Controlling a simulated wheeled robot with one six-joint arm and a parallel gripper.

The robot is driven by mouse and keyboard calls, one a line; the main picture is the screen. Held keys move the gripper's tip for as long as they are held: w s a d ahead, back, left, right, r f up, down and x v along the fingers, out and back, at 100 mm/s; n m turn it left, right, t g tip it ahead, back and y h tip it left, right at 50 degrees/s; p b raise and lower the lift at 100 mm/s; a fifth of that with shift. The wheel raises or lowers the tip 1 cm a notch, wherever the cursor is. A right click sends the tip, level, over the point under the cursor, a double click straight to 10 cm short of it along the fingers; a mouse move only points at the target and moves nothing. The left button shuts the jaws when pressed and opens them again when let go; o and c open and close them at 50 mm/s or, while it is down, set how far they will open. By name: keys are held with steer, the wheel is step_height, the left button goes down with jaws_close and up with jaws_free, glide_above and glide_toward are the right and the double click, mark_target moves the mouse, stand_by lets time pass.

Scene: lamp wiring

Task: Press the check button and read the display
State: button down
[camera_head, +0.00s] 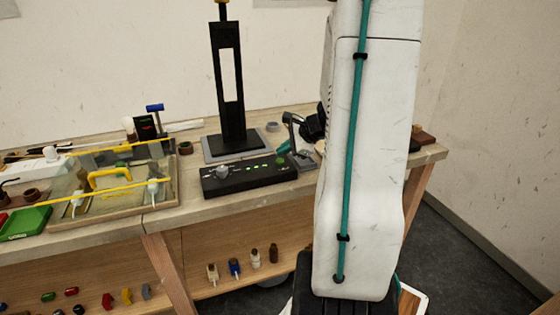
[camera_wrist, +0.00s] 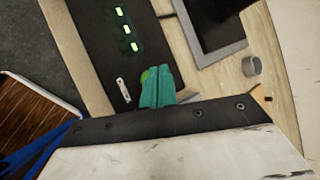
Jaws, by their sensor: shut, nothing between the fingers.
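The black check box (camera_head: 248,181) lies on the bench in front of the dark column, with a row of lit green marks on its top. In the wrist view the box (camera_wrist: 98,45) shows three lit green marks (camera_wrist: 126,30). A green round button (camera_wrist: 145,75) shows beside my gripper (camera_wrist: 158,72), partly hidden by its teal fingers. My gripper is shut and empty, its tips over the button end of the box. I cannot tell whether they touch the button. In the head view my gripper (camera_head: 284,147) is at the box's right end, partly behind my arm.
A dark column (camera_head: 230,90) stands on a grey plate (camera_head: 210,155) behind the box. A small grey ring (camera_wrist: 250,66) lies near the plate. A tray with yellow-handled parts (camera_head: 110,180) and a green bin (camera_head: 25,224) stand at left. Small parts sit on the lower shelf.

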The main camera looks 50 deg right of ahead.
mark_target(283, 161)
steer(key=shift+f, duration=0.2)
steer(key=shift+f, duration=0.25)
steer(key=shift+f, duration=0.35)
stand_by(0.7)
stand_by(0.3)
steer(key=shift+r, duration=0.8)
steer(key=shift+r, duration=2.5)
